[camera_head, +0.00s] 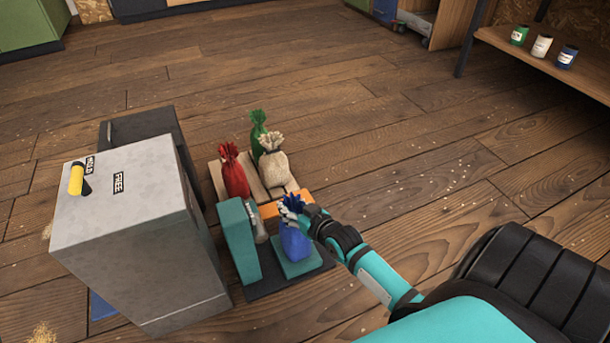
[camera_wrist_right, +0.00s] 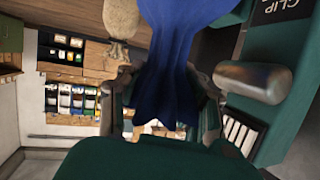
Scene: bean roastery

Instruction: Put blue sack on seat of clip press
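The blue sack (camera_head: 294,244) is upright over the teal seat (camera_head: 306,267) of the clip press (camera_head: 238,240), beside its upright part. I cannot tell whether its base touches the seat. My right gripper (camera_head: 293,208) is shut on the sack's gathered neck. In the right wrist view the blue sack (camera_wrist_right: 178,55) fills the upper middle, between the fingers of my right gripper (camera_wrist_right: 165,100). The press's metal cylinder (camera_wrist_right: 252,82) and its CLIP label (camera_wrist_right: 285,10) are to the right there. My left gripper is not in view.
A red sack (camera_head: 234,175), a cream sack (camera_head: 273,162) and a green sack (camera_head: 258,130) stand on a wooden pallet (camera_head: 219,180) behind the press. A grey cabinet (camera_head: 130,240) with a yellow handle is left. A shelf (camera_head: 550,58) with cans is far right. The floor between is clear.

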